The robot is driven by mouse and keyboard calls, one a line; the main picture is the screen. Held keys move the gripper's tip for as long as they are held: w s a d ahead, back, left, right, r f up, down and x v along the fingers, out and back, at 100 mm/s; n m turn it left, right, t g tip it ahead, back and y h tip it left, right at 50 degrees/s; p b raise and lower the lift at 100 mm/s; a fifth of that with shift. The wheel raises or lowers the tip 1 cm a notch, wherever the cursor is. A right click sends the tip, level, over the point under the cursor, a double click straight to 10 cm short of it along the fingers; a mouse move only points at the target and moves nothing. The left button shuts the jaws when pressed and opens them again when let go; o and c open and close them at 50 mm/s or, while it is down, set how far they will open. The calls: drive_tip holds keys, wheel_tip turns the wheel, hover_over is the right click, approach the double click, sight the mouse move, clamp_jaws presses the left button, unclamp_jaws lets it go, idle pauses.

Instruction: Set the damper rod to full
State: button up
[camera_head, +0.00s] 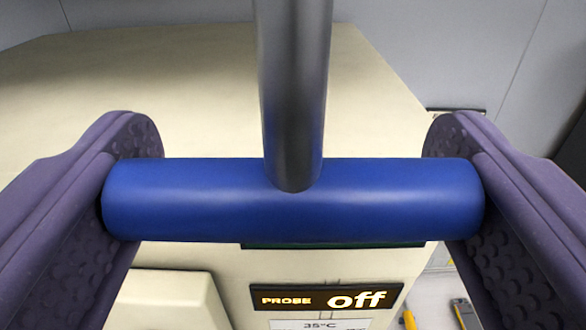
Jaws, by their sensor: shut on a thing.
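The damper rod shows as a grey metal shaft (293,90) that comes down from the top of the picture and meets a blue cylindrical crossbar handle (225,205). The handle lies level across the middle of the view. My gripper (293,199) has its two purple padded fingers at the two ends of the blue handle, and it is shut on it end to end. The upper end of the shaft is out of the picture.
A cream cabinet (190,100) fills the space behind the handle. A dark display (326,298) below reads "PROBE off", with a "35°C" label (320,324) under it. Grey wall panels (440,50) stand behind. Yellow-and-dark objects (464,313) lie on the floor at lower right.

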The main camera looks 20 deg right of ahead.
drive_tip(key=shift+f, duration=0.3)
drive_tip(key=o, duration=1.2)
drive_tip(key=shift+s, duration=0.1)
drive_tip(key=v, duration=0.7)
drive_tip(key=shift+s+a+b, duration=0.1)
drive_tip(key=shift+s+b, duration=0.2)
drive_tip(key=shift+b, duration=0.05)
drive_tip(key=shift+w, duration=0.15)
drive_tip(key=w+a+y+b, duration=0.1)
drive_tip(key=b, duration=0.1)
drive_tip(key=r+y+b, duration=0.1)
drive_tip(key=b, duration=0.2)
drive_tip(key=shift+w+a+n, duration=0.3)
drive_tip(key=shift+w+a, duration=0.05)
drive_tip(key=shift+w, duration=0.05)
drive_tip(key=s+d+r+y+b, duration=0.1)
drive_tip(key=s+r+b, duration=0.2)
drive_tip(key=b, duration=0.3)
drive_tip(key=s+d+r+n+g+b, duration=0.1)
drive_tip(key=s+r+b, duration=0.2)
drive_tip(key=s+b, duration=0.2)
drive_tip(key=s+d+r+n+g+y+b, duration=0.1)
drive_tip(key=s+r+b, duration=0.2)
drive_tip(key=s+b, duration=0.2)
drive_tip(key=shift+s+d+r+y+b, duration=0.1)
drive_tip(key=shift+d+r+y+b, duration=0.15)
drive_tip(key=shift+b, duration=0.65)
